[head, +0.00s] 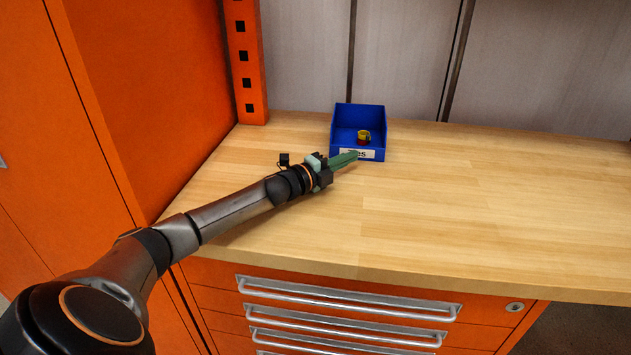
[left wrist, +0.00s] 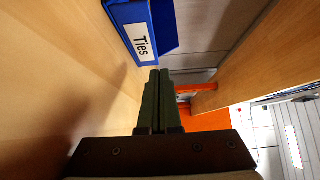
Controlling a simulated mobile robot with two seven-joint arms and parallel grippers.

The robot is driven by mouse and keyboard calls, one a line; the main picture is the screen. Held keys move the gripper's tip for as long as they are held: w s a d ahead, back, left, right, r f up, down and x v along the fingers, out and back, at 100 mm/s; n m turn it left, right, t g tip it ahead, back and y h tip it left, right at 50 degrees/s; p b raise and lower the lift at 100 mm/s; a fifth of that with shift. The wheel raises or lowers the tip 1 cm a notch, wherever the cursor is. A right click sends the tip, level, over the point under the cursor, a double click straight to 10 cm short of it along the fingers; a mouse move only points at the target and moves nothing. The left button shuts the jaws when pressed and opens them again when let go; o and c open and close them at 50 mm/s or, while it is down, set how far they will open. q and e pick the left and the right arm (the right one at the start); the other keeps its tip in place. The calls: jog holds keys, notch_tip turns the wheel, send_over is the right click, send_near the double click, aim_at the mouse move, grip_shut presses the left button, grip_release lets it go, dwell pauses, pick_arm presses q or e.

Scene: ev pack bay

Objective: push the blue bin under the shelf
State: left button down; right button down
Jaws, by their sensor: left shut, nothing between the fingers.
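The blue bin (head: 376,126) stands upright on the wooden worktop near its back edge, with a white label on its front and a small yellow and red item (head: 364,137) inside. In the left wrist view the bin (left wrist: 165,22) is at the top, and its label reads "Ties". My left gripper (head: 355,155) is shut and empty, its green fingers at the bin's front face, partly over the label. The left wrist view shows the closed fingertips (left wrist: 159,72) close to the bin's front; I cannot tell whether they touch. My right gripper is not in view. The shelf is not clearly visible.
The wooden worktop (head: 480,205) is clear to the right and in front of the bin. An orange perforated upright (head: 246,65) and an orange cabinet (head: 160,90) stand at the left. Grey panels (head: 410,60) close off the back. Drawers with metal handles (head: 345,315) are below.

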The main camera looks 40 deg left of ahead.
pick_arm(q)
jog(key=s, duration=0.2)
jog(key=s+a, duration=0.1)
jog(key=s, duration=0.5)
jog(key=shift+a, duration=0.2)
jog(key=shift+s+a, duration=0.2)
jog(key=shift+s, duration=0.8)
